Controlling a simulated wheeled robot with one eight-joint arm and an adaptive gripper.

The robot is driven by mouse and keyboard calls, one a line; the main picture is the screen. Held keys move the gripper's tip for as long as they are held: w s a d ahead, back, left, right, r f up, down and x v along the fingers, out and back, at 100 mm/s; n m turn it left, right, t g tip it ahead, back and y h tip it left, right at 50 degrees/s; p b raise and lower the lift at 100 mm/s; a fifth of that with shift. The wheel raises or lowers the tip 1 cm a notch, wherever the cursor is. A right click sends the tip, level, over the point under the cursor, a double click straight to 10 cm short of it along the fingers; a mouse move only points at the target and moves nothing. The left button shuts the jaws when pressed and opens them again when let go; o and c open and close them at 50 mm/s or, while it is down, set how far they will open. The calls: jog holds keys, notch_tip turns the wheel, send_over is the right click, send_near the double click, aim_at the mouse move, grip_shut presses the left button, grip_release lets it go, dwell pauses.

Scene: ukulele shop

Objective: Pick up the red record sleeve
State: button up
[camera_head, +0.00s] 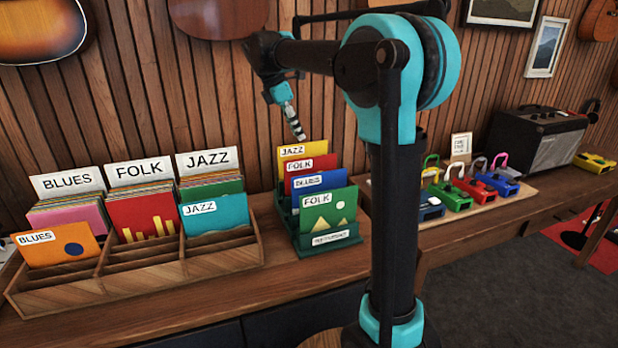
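A red record sleeve (317,164) with a FOLK label stands in a small green rack (330,240). It is behind a blue BLUES sleeve (327,181) and in front of a yellow JAZZ sleeve (309,151), so mostly its upper part shows. Another red sleeve (130,212) with yellow bars stands in the FOLK section of the wooden bin (140,280). My gripper (300,136) points down at the yellow sleeve's top edge in the picture. It is small, and I cannot tell whether its fingers are open or whether it touches anything.
A green FOLK sleeve (327,212) stands at the rack's front. The bin also holds an orange BLUES sleeve (62,246) and a teal JAZZ sleeve (213,214). Right of my arm, a wooden board (500,208) holds several colourful items. An amplifier (535,140) stands beyond.

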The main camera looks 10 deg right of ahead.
aim_at(311, 160)
jog(key=x, duration=1.2)
jog(key=shift+w+f, duration=0.1)
jog(key=shift+w, duration=0.2)
jog(key=shift+x, duration=2.6)
jog(key=shift+w+a+f, duration=0.1)
jog(key=shift+f, duration=0.2)
grip_shut()
